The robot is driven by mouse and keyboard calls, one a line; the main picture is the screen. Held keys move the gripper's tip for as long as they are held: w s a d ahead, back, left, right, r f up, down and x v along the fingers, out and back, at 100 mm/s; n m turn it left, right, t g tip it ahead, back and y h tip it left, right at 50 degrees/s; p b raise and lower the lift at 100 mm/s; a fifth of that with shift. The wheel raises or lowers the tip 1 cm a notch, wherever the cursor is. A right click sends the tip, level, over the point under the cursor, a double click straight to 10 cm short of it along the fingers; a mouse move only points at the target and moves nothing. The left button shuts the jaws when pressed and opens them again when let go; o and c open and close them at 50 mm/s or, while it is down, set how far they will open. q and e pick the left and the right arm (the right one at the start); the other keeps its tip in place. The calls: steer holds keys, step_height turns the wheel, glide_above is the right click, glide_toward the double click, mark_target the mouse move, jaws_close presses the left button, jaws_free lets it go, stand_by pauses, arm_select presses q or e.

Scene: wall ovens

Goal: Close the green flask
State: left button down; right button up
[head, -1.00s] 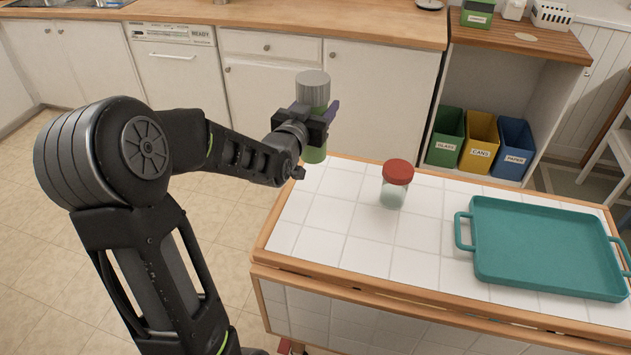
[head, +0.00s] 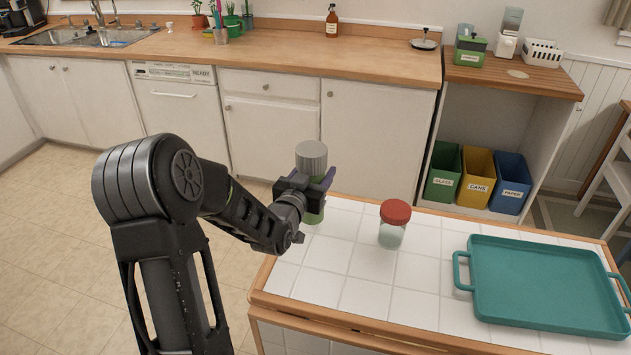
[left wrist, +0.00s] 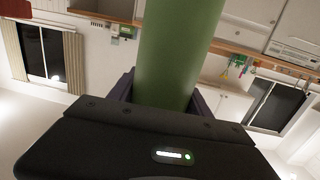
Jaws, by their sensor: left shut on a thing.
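The green flask has a green body (head: 314,215) and a ribbed grey cap (head: 312,158) on its top end. It is upright in the head view, at the far left corner of the white tiled table (head: 350,292). My left gripper (head: 310,190) is shut around its middle. I cannot tell whether its base touches the tiles or how tightly the cap sits. In the left wrist view the green body (left wrist: 175,50) rises between the fingers (left wrist: 160,98), and the cap is out of sight. My right gripper is not in view.
A glass jar with a red lid (head: 395,222) stands on the table to the right of the flask. A teal tray (head: 540,285) with handles covers the table's right part. White tiles between are clear. Behind are the counter (head: 270,50) and the glass, cans and paper bins (head: 475,178).

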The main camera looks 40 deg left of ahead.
arm_select(q)
step_height(320, 180, down, 3)
stand_by(0.3)
steer(key=shift+f, duration=0.15)
steer(key=c, duration=0.9)
jaws_free()
steer(key=shift+f, duration=0.1)
steer(key=o, duration=0.4)
steer(key=shift+o, duration=0.2)
steer(key=shift+s+r, duration=0.1)
steer(key=shift+r, duration=0.15)
